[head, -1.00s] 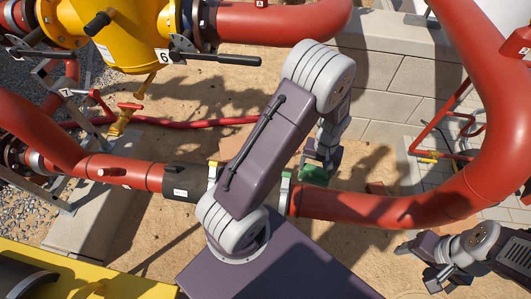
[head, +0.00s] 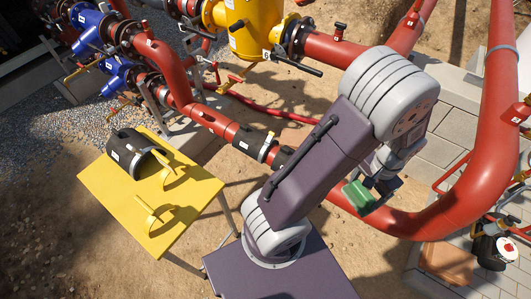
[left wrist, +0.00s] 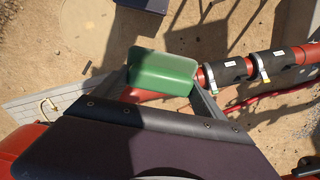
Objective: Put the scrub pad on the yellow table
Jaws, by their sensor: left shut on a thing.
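The green scrub pad (head: 357,198) is held in the air in my left gripper (head: 368,190), right of the middle of the head view. In the left wrist view the pad (left wrist: 165,72) sits between the two fingers of my left gripper (left wrist: 162,88), its green face and pale edge showing. The yellow table (head: 100,180) stands at the left of the head view, well apart from the pad. My right gripper is not in view.
Red pipe (head: 205,118) runs behind the table. A yellow valve body (head: 238,28) stands at the back.

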